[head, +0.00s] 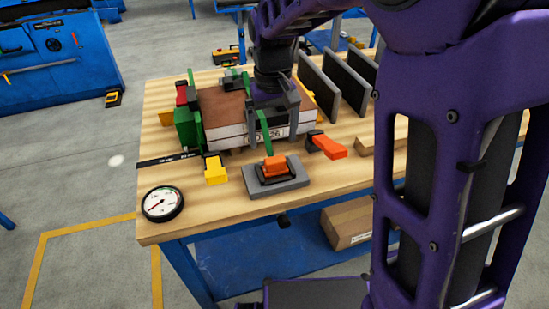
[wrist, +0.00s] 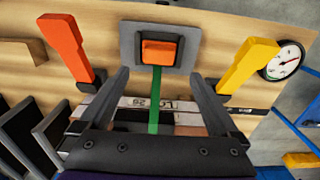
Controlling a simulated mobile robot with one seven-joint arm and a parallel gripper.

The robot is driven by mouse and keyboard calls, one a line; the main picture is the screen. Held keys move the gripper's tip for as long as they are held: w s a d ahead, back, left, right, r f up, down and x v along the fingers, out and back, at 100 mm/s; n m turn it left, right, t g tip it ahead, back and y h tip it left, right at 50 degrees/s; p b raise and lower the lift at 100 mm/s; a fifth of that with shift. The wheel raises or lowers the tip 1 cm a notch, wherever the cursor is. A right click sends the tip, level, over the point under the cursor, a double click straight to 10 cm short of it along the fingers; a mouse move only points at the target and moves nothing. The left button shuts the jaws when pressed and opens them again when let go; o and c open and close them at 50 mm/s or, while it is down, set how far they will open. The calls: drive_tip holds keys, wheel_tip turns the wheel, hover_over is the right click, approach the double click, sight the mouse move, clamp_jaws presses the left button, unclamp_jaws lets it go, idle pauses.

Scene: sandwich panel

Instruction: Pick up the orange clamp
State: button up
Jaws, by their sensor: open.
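The orange clamp (head: 328,146) has a flat orange handle and a dark jaw end at the front right edge of the sandwich panel (head: 225,112). It also shows at the left of the wrist view (wrist: 65,48), outside my fingers. My gripper (head: 272,128) is open above the front edge of the panel. In the wrist view its two fingers (wrist: 160,88) spread on either side of a green strap, with nothing visibly held. The clamp's jaw end is partly hidden in the wrist view.
A grey plate with an orange block (head: 275,167) lies in front of the panel. A yellow clamp (head: 214,170) is left of it. A round gauge (head: 162,203) sits at the front left corner. Dark upright plates (head: 318,88) stand at right. The front left tabletop has free room.

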wheel_tip(320, 180, down, 8)
drive_tip(key=shift+w+d+r+b, duration=0.1)
drive_tip(key=shift+r+b, duration=0.15)
drive_tip(key=shift+b, duration=0.45)
drive_tip(key=c, duration=1.3)
drive_tip(key=shift+r, duration=0.1)
wheel_tip(320, 180, up, 10)
drive_tip(key=p, duration=0.3)
wheel_tip(320, 180, up, 5)
drive_tip(key=p, duration=0.3)
hover_over(274, 157)
